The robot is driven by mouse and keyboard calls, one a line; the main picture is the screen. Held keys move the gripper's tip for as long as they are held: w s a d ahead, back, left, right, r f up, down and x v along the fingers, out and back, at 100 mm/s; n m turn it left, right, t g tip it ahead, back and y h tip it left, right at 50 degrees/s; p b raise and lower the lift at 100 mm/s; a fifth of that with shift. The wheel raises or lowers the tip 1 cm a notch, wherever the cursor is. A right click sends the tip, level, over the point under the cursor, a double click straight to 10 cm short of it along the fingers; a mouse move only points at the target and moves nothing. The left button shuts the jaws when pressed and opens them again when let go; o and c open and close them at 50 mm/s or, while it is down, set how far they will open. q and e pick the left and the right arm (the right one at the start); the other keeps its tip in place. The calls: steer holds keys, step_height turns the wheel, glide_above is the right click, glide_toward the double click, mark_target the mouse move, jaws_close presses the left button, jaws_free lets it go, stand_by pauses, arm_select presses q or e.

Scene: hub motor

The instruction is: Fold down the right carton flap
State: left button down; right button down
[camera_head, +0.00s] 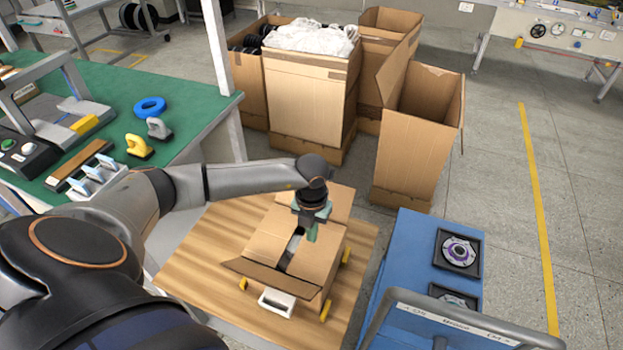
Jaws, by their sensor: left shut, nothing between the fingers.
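A small brown carton (326,285) stands on the wooden table top (190,272). Its left top flap (268,236) and right top flap (316,262) lie roughly level, with a dark gap between them showing something grey inside. The near flap (268,276) sticks outward toward the camera, and the far flap (338,197) extends at the back. My left gripper (311,236) is shut and empty, pointing down over the right half of the carton top; whether it touches the flap is unclear. My right gripper is not in view.
A blue cart (405,250) stands close on the right. Tall open cartons (410,150) stand behind. A green bench (190,105) is at left.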

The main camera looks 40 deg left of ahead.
arm_select(q)
step_height(320, 180, up, 6)
steer(key=p, duration=0.4)
stand_by(0.5)
